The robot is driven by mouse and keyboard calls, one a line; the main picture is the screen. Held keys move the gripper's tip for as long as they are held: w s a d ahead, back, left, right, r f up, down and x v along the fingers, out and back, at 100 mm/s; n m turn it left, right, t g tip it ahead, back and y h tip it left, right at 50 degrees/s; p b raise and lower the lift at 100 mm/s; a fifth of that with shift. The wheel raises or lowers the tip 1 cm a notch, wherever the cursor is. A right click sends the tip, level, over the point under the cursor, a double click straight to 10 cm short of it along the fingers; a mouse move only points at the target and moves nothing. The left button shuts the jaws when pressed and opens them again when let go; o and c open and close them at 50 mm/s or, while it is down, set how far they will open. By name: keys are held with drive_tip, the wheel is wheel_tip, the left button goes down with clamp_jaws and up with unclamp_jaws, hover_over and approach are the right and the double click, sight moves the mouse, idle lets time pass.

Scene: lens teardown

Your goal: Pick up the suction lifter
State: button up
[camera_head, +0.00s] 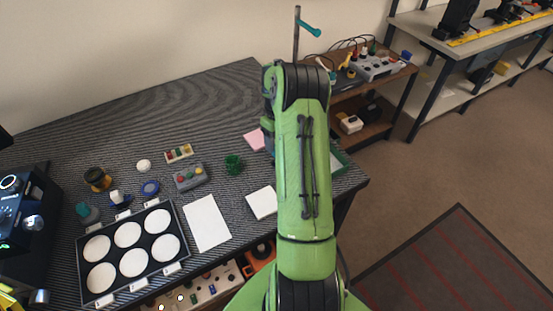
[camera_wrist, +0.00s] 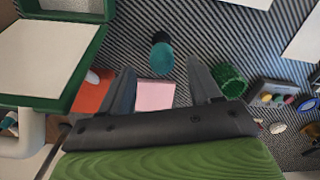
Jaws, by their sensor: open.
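In the wrist view, a small upright thing with a teal round end and a dark end (camera_wrist: 162,57) stands on the striped dark tabletop; it looks like the suction lifter, though I cannot be sure. My gripper (camera_wrist: 161,72) is open and empty, its two dark fingers pointing towards the table on either side of the line to this thing. The thing appears just beyond the fingertips, apart from them.
A green cup (camera_wrist: 230,79) stands close to the right finger. A pink pad (camera_wrist: 155,95) and an orange-red pad (camera_wrist: 93,92) lie below. A green-rimmed box (camera_wrist: 88,55) is at left. A black tray (camera_head: 182,222) with white discs and a white sheet (camera_head: 207,223) lie farther left in the head view.

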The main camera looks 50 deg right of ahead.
wheel_tip(320, 180, down, 6)
drive_tip(key=shift+w+a+r+b, duration=0.1)
drive_tip(key=shift+b, duration=0.5)
drive_tip(key=shift+r, duration=0.1)
drive_tip(key=c, duration=1.1)
